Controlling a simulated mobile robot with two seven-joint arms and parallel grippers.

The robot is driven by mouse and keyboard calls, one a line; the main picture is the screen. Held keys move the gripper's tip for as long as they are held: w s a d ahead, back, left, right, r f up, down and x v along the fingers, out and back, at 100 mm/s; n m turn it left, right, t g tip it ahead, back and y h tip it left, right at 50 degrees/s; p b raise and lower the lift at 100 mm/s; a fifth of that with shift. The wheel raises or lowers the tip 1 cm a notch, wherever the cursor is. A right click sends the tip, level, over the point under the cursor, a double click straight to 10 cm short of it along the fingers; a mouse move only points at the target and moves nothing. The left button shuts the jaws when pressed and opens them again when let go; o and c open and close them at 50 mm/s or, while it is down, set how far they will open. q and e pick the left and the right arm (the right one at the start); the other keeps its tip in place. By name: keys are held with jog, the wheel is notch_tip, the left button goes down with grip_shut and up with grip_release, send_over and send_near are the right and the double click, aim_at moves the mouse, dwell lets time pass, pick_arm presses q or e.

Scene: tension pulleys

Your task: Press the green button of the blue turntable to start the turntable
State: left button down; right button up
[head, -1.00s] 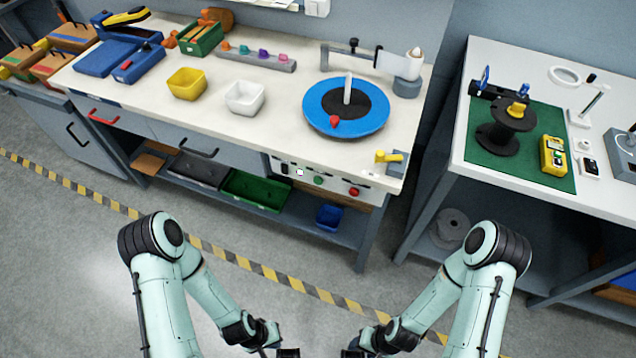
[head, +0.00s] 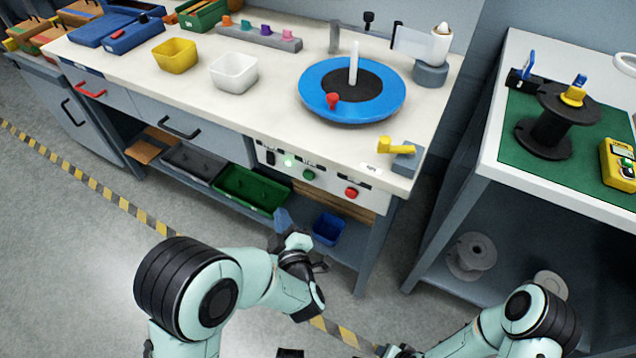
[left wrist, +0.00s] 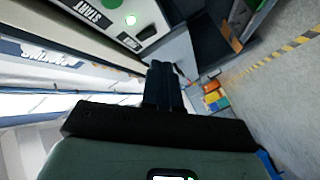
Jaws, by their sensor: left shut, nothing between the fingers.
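The blue turntable (head: 312,103) has a black centre, a white upright post and a red knob, and sits on the white workbench. The green button (head: 309,174) is on the bench's front panel, between a lit pale-green lamp (head: 288,161) and a red button (head: 351,192). In the left wrist view, the green button (left wrist: 110,3) is cut by the top edge, near a START label and the glowing lamp (left wrist: 130,20). My left gripper (head: 282,217) is shut and empty, below and left of the button, apart from it. Its fingers (left wrist: 163,85) also show in the wrist view. My right gripper is out of view.
A yellow bin (head: 175,56) and a white bin (head: 233,73) stand on the bench. A yellow-handled fitting (head: 397,146) is at its front right corner. Green (head: 250,192) and blue (head: 328,229) bins sit on the lower shelf. A green-matted table stands right.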

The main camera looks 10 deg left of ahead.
aim_at(309, 175)
pick_arm(q)
jog(key=shift+r+n+y, duration=0.3)
jog(key=shift+r, duration=0.25)
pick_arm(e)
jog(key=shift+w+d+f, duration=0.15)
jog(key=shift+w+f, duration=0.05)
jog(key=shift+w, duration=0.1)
pick_arm(q)
jog(key=shift+w, duration=0.1)
jog(key=w+d+b, duration=0.1)
jog(key=w+d, duration=0.2)
jog(key=w, duration=0.5)
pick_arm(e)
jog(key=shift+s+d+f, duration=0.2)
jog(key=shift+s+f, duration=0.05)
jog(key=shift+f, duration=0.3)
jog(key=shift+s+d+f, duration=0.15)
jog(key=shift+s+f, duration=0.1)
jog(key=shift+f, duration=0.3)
pick_arm(q)
jog(key=shift+w, duration=0.1)
jog(key=shift+d, duration=0.1)
dwell(0.4)
jog(key=shift+w+d, duration=0.1)
jog(key=shift+w, duration=0.25)
